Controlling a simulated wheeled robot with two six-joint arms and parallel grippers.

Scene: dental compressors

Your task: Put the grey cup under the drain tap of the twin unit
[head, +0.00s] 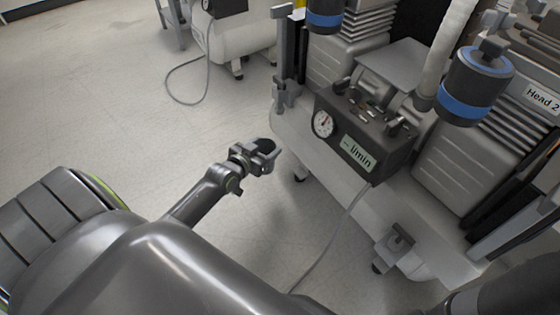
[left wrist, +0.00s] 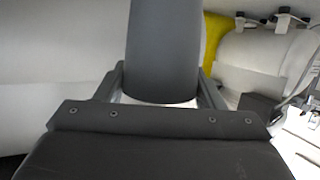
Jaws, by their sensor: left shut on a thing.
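My left gripper (head: 262,158) is shut on the grey cup (left wrist: 163,50), which fills the space between the two fingers in the left wrist view. In the head view the cup (head: 265,146) shows as a small dark-mouthed shape at the gripper's tip. It is beside the left end of the twin unit's pale tank (head: 330,165), apart from it in the picture. The twin unit carries a "Head 2" label, ribbed heads and a gauge box (head: 365,135). I cannot make out its drain tap. My right gripper is out of view.
Another white compressor (head: 235,38) stands at the back, with a grey hose (head: 178,95) on the floor. A thin cable (head: 335,235) runs down from the gauge box. The pale floor left of the twin unit is clear. A yellow part (left wrist: 214,38) shows behind the cup.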

